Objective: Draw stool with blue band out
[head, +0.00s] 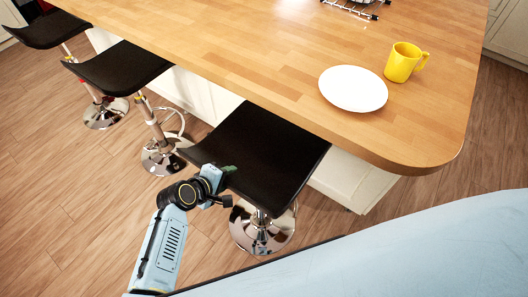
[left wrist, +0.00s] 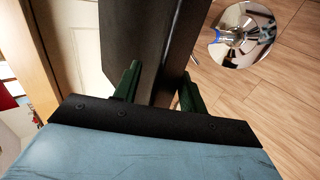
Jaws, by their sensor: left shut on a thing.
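The nearest stool (head: 263,158) has a black seat and a round chrome base, and its seat reaches close to the wooden counter's edge. In the head view the seat hides most of its post. In the left wrist view a blue band (left wrist: 228,38) shows on a chrome post above a round base. My left gripper (head: 228,172) is at the seat's left front corner. In the left wrist view its green fingers (left wrist: 158,90) sit on both sides of the black seat's edge, shut on it. My right gripper is not in view.
Two more black stools stand along the island, a middle one (head: 118,68) and a far one (head: 45,29). On the wooden countertop (head: 245,50) are a white plate (head: 353,88) and a yellow mug (head: 402,62). The wood floor (head: 75,210) at left is clear.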

